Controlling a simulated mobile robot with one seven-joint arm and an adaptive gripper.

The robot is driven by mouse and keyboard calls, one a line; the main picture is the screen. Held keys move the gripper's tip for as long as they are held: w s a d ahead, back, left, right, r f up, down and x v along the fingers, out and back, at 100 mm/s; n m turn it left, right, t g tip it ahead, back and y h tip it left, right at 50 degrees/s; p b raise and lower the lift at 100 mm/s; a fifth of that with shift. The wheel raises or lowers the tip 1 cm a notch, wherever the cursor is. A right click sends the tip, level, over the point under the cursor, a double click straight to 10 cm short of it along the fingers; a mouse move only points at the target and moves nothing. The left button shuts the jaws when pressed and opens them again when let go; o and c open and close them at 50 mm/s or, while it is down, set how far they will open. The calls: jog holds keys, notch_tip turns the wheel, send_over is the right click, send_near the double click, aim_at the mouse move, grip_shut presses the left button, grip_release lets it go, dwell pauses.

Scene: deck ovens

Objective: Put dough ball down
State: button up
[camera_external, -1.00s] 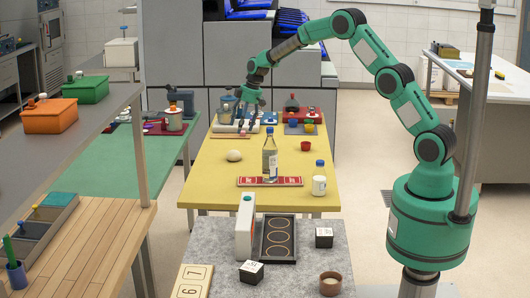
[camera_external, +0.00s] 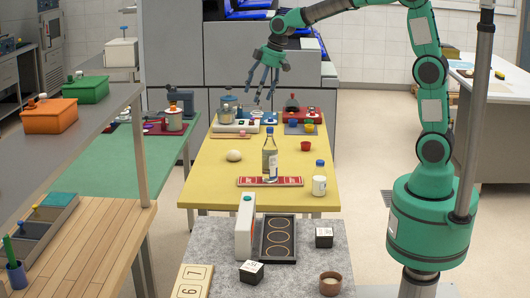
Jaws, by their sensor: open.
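A pale, round dough ball (camera_external: 234,155) rests on the yellow table (camera_external: 216,178), left of a clear bottle. My gripper (camera_external: 261,98) is open, with its fingers pointing down and nothing seen between them. It hangs in the air above the far end of the yellow table, behind and above the dough ball and well apart from it.
A clear bottle (camera_external: 270,158) stands behind a red mat (camera_external: 258,182). A white bottle (camera_external: 319,180) and a red cup (camera_external: 306,146) stand at the right. The table's left front is clear.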

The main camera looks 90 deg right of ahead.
jog(key=s+a+r+t, duration=0.1)
jog(key=s+a+r, duration=0.2)
jog(key=s+a, duration=0.8)
jog(key=s+a+r, duration=0.3)
jog(key=s+a, duration=0.7)
jog(key=s, duration=0.3)
jog(key=s+a+f, duration=0.1)
jog(key=s, duration=0.4)
jog(key=s+a+f, duration=0.2)
jog(key=s, duration=0.4)
jog(key=shift+a+t, duration=0.25)
jog(key=shift+t, duration=0.15)
